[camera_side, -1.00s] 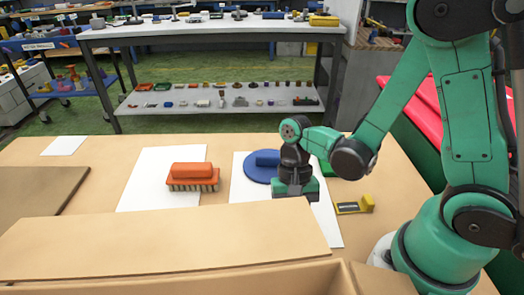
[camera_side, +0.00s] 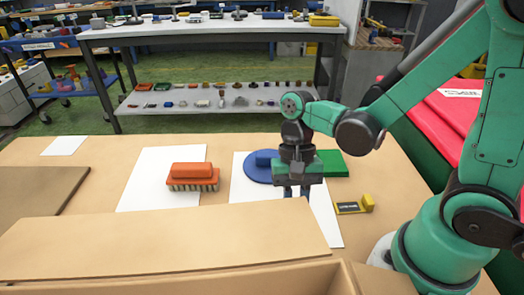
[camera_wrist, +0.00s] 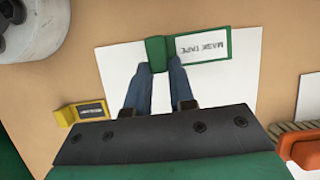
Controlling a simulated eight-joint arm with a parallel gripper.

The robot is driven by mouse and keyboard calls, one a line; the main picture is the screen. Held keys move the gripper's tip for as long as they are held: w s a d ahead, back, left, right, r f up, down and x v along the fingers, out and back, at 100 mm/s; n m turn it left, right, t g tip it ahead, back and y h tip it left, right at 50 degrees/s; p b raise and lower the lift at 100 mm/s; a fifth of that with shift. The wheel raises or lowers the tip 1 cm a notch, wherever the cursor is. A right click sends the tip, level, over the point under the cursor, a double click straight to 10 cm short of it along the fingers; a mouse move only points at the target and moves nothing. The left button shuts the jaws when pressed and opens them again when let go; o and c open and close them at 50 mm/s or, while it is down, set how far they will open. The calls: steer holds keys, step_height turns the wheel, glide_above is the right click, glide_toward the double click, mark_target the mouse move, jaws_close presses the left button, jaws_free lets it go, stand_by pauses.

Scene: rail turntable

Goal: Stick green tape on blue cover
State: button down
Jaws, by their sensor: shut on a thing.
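My gripper (camera_side: 297,193) is over the right white sheet. In the wrist view my gripper (camera_wrist: 159,66) has its fingers on either side of the block of the green tape (camera_wrist: 203,46), labelled MASK TAPE, and is shut on it. I cannot make out the tape below the fingers in the side view. The round blue cover (camera_side: 255,172) with its raised blue handle lies flat at the back of the right white sheet, just behind and left of my gripper, which partly hides it. The cover does not show in the wrist view.
An orange brush (camera_side: 192,176) stands on the left white sheet (camera_side: 150,190). A yellow tape piece (camera_side: 353,207) lies right of the right sheet. A flat green thing (camera_side: 333,165) lies right of the cover. A cardboard panel (camera_side: 165,240) spans the front.

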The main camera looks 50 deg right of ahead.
step_height(320, 180, up, 15)
steer(key=w+d+f+m, duration=0.1)
steer(key=w+d+f, duration=0.9)
steer(key=w, duration=0.1)
steer(key=shift+w+f+m+y, duration=0.15)
steer(key=shift+w+m+y, duration=0.15)
steer(key=shift+f, duration=3.7)
steer(key=shift+f, duration=0.35)
steer(key=c, duration=0.7)
jaws_free()
steer(key=shift+o, duration=0.2)
steer(key=shift+v, duration=2.85)
